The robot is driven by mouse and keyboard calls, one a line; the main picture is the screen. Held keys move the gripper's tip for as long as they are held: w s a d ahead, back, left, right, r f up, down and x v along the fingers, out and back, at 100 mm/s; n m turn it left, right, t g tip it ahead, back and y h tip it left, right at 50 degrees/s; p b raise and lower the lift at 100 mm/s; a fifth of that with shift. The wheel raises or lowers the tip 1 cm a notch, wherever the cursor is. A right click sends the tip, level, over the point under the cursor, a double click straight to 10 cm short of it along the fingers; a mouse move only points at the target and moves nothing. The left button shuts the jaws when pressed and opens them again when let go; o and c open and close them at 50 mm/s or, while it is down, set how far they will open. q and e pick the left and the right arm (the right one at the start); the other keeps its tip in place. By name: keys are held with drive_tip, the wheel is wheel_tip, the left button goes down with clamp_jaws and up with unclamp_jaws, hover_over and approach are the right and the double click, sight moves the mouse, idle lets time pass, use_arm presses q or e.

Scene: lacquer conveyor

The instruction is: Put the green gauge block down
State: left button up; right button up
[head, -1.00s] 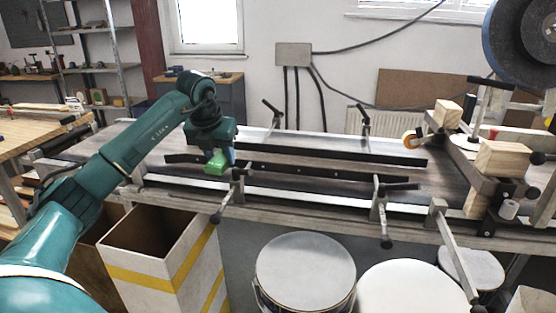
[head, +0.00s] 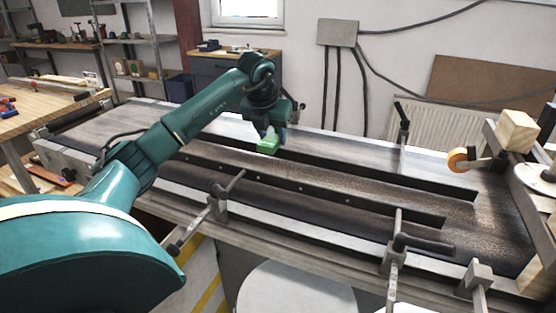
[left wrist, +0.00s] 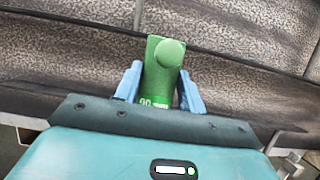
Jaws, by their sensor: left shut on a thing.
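The green gauge block (head: 268,147) is between the blue fingers of my left gripper (head: 272,136), over the dark conveyor bed (head: 330,172). In the left wrist view the green block (left wrist: 162,72) stands between the two blue fingertips (left wrist: 160,84), with a round green knob at its far end and pale markings near its base. My left gripper is shut on it. The gap between the block and the bed is hard to judge. My right gripper is not in view.
Dark guide rails (head: 300,190) run along the conveyor. Clamp posts with black handles (head: 220,200) stand at its near edge. Wooden blocks (head: 517,131) and an orange roller (head: 459,160) are at the right. Bare bed lies left of the gripper.

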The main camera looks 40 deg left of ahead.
sight(274, 166)
use_arm(q)
wheel_tip(274, 166, down, 3)
drive_tip(key=shift+s+r, duration=0.1)
drive_tip(key=shift+s, duration=0.05)
drive_tip(key=shift+f, duration=2.2)
drive_tip(key=o, duration=1.1)
drive_tip(key=shift+f, duration=0.1)
drive_tip(key=shift+o, duration=0.2)
drive_tip(key=v, duration=1.2)
